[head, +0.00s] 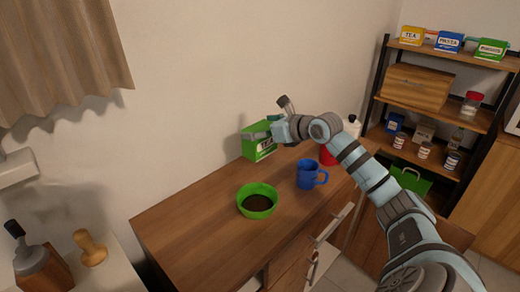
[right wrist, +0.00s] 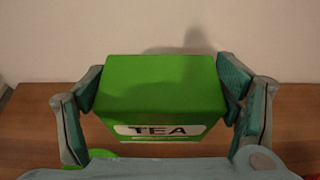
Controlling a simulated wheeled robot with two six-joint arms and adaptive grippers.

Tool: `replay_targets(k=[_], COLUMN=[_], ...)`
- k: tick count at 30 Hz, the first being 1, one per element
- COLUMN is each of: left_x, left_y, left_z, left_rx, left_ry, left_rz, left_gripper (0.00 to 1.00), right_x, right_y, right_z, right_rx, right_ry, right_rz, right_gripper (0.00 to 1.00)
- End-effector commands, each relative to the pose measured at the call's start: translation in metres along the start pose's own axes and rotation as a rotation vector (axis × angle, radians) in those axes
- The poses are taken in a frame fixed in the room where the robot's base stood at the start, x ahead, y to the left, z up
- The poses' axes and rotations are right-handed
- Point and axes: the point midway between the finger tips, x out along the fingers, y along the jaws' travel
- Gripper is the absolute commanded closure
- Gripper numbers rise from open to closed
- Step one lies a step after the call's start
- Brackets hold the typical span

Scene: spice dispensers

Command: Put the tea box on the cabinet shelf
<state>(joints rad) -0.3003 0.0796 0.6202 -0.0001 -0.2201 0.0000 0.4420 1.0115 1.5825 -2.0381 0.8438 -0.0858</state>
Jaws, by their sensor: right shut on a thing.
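The green tea box (head: 258,150) is at the back of the wooden cabinet top, close to the wall. My right gripper (head: 268,134) is shut on it from above. In the right wrist view, the tea box (right wrist: 160,90) sits between the two finger pads, with its TEA label facing the camera. I cannot tell whether its base touches the wood. The open shelf unit (head: 460,116) stands at the right, with several levels. My left gripper is not in view.
A green bowl with dark contents (head: 257,202) and a blue mug (head: 308,175) stand near the tea box. A red item (head: 327,156) is partly behind my arm. The top shelf holds a yellow TEA box (head: 411,36), a blue box (head: 448,42) and a green box (head: 490,50).

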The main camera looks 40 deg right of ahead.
Motion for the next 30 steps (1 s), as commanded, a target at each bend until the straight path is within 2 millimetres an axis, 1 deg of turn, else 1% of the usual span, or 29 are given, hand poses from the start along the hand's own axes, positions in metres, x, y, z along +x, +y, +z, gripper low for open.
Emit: replay_targets(k=[1, 3, 6, 10, 16, 19, 20, 23, 24, 25, 26, 27, 29, 30], left_x=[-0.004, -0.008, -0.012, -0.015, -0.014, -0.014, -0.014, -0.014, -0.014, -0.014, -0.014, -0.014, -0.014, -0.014], left_y=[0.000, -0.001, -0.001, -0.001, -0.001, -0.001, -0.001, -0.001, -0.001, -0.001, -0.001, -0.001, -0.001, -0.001], left_z=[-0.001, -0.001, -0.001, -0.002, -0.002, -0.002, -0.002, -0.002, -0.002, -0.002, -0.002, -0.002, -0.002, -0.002], left_rx=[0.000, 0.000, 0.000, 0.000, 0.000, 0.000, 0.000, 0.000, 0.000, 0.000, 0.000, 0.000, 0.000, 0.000], left_ry=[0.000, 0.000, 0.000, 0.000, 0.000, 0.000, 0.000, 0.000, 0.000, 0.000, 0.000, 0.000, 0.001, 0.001], left_rz=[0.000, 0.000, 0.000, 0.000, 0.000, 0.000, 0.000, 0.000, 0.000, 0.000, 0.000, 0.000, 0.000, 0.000], left_gripper=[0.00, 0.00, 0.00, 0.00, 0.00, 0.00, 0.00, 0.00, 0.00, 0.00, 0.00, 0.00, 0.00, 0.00], right_x=[-0.008, -0.017, -0.026, -0.032, -0.033, -0.034, -0.035, -0.044, -0.049, -0.053, -0.057, -0.062, -0.069, -0.073], right_y=[0.000, 0.000, 0.000, 0.000, 0.000, 0.006, 0.011, 0.034, 0.046, 0.057, 0.069, 0.086, 0.112, 0.130], right_z=[0.021, 0.042, 0.065, 0.079, 0.083, 0.094, 0.100, 0.125, 0.134, 0.139, 0.142, 0.141, 0.135, 0.127], right_rx=[-0.003, -0.001, 0.000, 0.001, -0.002, -0.011, -0.016, -0.045, -0.060, -0.073, -0.086, -0.106, -0.134, -0.154], right_ry=[-0.008, -0.007, -0.006, -0.003, -0.001, -0.006, -0.007, -0.010, -0.010, -0.009, -0.007, -0.004, 0.000, 0.002], right_rz=[0.000, 0.001, 0.001, 0.001, 0.007, 0.033, 0.048, 0.112, 0.144, 0.173, 0.204, 0.247, 0.315, 0.360], right_gripper=[0.53, 0.53, 0.53, 0.53, 0.53, 0.53, 0.53, 0.53, 0.53, 0.53, 0.53, 0.53, 0.53, 0.53])
